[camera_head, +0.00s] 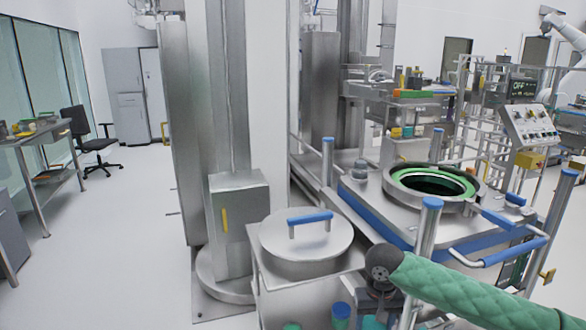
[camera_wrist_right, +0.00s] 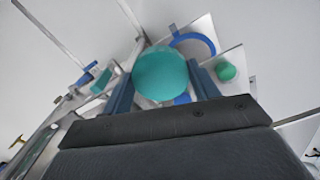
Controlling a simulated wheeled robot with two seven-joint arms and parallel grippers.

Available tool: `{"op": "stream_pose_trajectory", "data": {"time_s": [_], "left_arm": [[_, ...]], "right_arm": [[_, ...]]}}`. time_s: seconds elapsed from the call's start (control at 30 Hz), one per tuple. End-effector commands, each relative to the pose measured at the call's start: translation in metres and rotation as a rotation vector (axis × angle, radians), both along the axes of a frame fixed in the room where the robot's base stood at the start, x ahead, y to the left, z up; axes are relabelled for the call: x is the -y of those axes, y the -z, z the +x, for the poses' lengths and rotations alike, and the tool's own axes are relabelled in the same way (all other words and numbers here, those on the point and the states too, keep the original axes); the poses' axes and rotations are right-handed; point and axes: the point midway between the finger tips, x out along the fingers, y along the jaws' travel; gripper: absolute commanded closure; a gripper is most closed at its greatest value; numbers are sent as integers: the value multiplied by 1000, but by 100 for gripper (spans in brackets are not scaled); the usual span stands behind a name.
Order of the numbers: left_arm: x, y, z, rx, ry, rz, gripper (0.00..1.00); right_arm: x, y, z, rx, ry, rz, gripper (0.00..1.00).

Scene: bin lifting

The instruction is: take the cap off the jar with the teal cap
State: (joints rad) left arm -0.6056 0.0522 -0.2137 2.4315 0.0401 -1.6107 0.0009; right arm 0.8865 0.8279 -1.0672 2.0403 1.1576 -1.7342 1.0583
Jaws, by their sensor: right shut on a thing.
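The round teal cap (camera_wrist_right: 161,74) fills the middle of the right wrist view. My right gripper (camera_wrist_right: 161,80) is shut on it, with one dark blue finger on each side. The jar below the cap is hidden, so I cannot tell whether they are apart. In the head view, my right gripper (camera_head: 374,312) is at the bottom edge, below the green-sleeved arm, and a bit of teal (camera_head: 373,323) shows at it. My left gripper is not in view.
A blue-topped jar (camera_head: 341,309) stands close to the left of my right gripper, and a green cap (camera_head: 291,326) is farther left. A round steel lid (camera_head: 307,240) with a blue handle lies behind. An open green-rimmed vessel (camera_head: 432,184) is at the right.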

Motion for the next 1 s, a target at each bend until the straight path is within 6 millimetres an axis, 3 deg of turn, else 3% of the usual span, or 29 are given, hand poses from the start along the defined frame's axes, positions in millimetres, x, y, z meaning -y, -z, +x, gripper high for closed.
{"op": "stream_pose_trajectory", "data": {"time_s": [0.1,0.3,0.9,1.0], "left_arm": [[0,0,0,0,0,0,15],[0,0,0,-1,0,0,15],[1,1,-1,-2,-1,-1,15],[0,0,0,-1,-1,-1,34]], "right_arm": [[1,23,-18,-3,0,0,67],[4,45,-33,-2,5,0,67],[2,51,-38,-2,3,2,67],[2,51,-37,-1,4,2,67]]}}
